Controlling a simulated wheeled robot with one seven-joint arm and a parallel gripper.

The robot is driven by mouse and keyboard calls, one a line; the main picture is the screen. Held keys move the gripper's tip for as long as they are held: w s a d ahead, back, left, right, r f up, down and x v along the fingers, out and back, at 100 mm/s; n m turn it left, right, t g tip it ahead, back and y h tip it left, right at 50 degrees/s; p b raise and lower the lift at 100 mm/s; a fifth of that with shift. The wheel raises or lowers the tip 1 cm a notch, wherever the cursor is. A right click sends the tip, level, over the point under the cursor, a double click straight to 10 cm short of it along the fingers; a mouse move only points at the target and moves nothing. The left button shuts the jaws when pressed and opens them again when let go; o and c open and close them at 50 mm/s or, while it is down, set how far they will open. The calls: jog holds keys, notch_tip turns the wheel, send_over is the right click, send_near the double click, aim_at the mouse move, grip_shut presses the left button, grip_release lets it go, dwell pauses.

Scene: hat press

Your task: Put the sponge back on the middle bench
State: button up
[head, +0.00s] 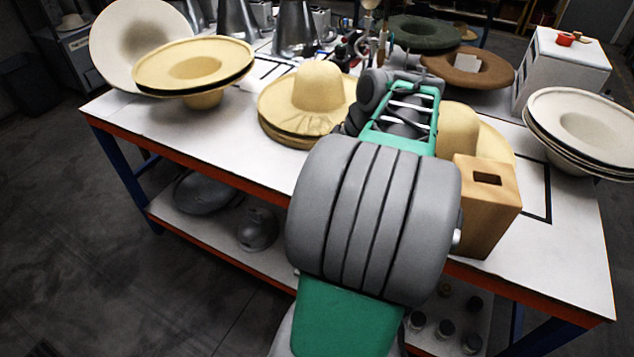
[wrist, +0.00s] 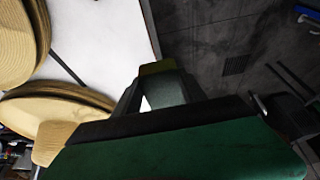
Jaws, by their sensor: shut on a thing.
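The sponge shows in the wrist view as a small olive-brown block (wrist: 156,67) at the fingertips. My gripper (wrist: 157,78) is shut on it, and the fingers hide part of it. In the wrist view the block lies over the edge between the white bench top (wrist: 103,42) and the dark floor; its height cannot be told. In the head view my arm reaches over the white-topped bench (head: 150,120) with orange edges and blue legs. My gripper and the sponge cannot be made out there, hidden by my arm.
Straw hats (head: 305,95) stand left of my arm, and another (head: 465,130) partly behind it. A tan box with a slot (head: 487,215) stands close on the right. Pale hats (head: 580,125) are at the right end. The bench's front-left strip is clear.

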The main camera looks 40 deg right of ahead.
jog(key=w+d+f, duration=0.1)
jog(key=w+f, duration=0.1)
jog(key=w+d+f, duration=0.2)
jog(key=w+f, duration=0.1)
jog(key=w+d+f+p, duration=0.1)
jog(key=w+f, duration=0.2)
jog(key=shift+w+d, duration=0.25)
jog(key=shift+d, duration=0.05)
jog(key=shift+w+d+f+p, duration=0.15)
jog(key=shift+f+p, duration=0.3)
jog(key=shift+f, duration=1.15)
jog(key=shift+f, duration=0.15)
jog(key=o, duration=1.2)
